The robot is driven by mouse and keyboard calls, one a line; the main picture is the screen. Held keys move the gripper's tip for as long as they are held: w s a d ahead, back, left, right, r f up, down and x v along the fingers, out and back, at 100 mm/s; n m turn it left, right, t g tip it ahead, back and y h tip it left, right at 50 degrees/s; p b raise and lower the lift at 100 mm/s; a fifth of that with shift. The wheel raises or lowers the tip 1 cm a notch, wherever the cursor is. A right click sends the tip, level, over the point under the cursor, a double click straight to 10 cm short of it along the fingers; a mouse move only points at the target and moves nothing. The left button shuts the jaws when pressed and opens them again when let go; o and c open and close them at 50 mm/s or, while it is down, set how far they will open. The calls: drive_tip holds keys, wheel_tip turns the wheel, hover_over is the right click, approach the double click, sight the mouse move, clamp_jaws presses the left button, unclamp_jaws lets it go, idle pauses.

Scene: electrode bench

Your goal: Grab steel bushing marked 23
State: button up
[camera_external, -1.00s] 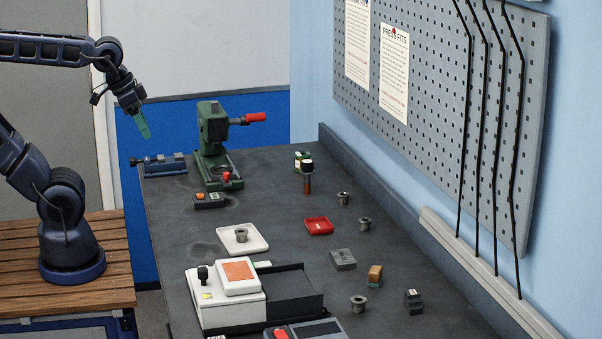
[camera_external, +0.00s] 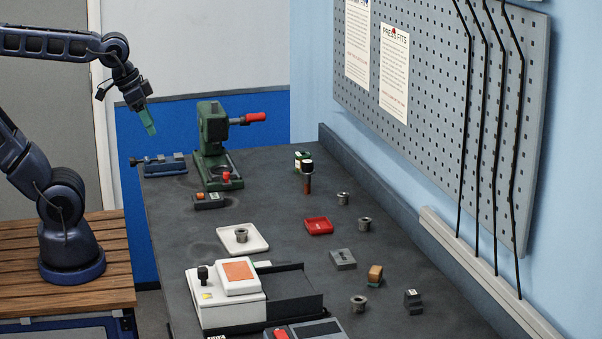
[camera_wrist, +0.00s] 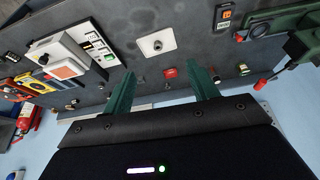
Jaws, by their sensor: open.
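Several grey flanged steel bushings are on the bench; their markings are too small to read. One bushing (camera_external: 241,235) stands in the white tray (camera_external: 258,247), and it also shows in the wrist view (camera_wrist: 157,45). Others stand on the bare bench: one (camera_external: 343,198) at the back right, one (camera_external: 364,224) right of the red tray, and one (camera_external: 358,303) near the front. My gripper (camera_external: 151,128), with green fingers, is open and empty, high in the air beyond the bench's left edge. In the wrist view my gripper (camera_wrist: 166,84) shows its two fingers well apart.
A green press (camera_external: 213,145) with a red handle and a blue vise (camera_external: 165,165) stand at the far end. A white device (camera_external: 225,295), a red tray (camera_external: 319,226), a grey block (camera_external: 343,259) and an orange-brown block (camera_external: 375,274) are also on the bench. A pegboard (camera_external: 440,110) bounds the right side.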

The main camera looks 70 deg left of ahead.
drive_tip(key=w+r+m+g, duration=0.15)
drive_tip(key=w+r, duration=0.25)
drive_tip(key=w, duration=1)
drive_tip(key=m+g, duration=0.3)
drive_tip(key=m, duration=0.5)
hover_over(363, 223)
drive_tip(key=a, duration=0.2)
wheel_tip(363, 223, down, 24)
drive_tip(key=f, duration=0.1)
wheel_tip(363, 223, down, 5)
drive_tip(key=shift+w+r, duration=0.1)
drive_tip(key=shift+w, duration=0.05)
drive_tip(key=shift+w+d+f, duration=0.1)
drive_tip(key=shift+f, duration=1.2)
drive_tip(key=shift+w+d+f, duration=0.1)
drive_tip(key=shift+f, duration=1.2)
drive_tip(key=c, duration=1.1)
